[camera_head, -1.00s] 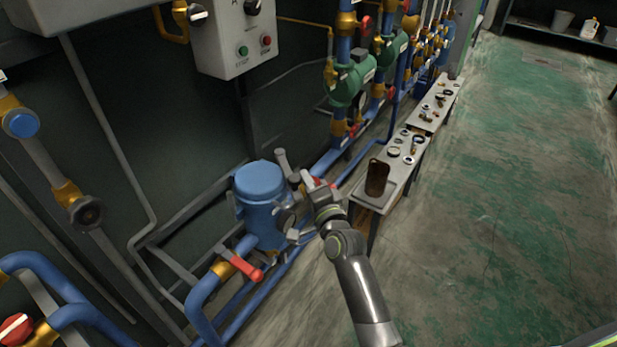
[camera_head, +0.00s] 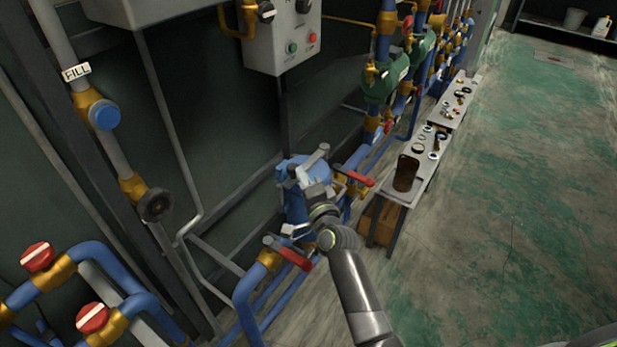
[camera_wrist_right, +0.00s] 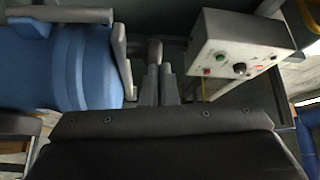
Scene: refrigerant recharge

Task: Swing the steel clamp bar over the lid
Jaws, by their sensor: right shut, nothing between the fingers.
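The blue vessel (camera_head: 294,208) with its blue lid (camera_head: 287,164) stands among the pipes, left of the bench. It fills the left of the right wrist view (camera_wrist_right: 45,65). The steel clamp bar (camera_head: 316,156) is grey and appears to lie over the lid's top, partly hidden by my gripper. In the right wrist view the bar (camera_wrist_right: 121,55) runs along the lid's top side. My right gripper (camera_head: 306,180) is shut and empty at the lid. Its fingers (camera_wrist_right: 158,85) are beside the bar; contact is unclear. My left gripper is out of view.
Red-handled valves (camera_head: 290,253) and (camera_head: 355,177) stick out near the vessel. A bench (camera_head: 425,170) with small parts stands to the right. A control box (camera_head: 285,38) hangs above. The green floor (camera_head: 500,200) at right is clear.

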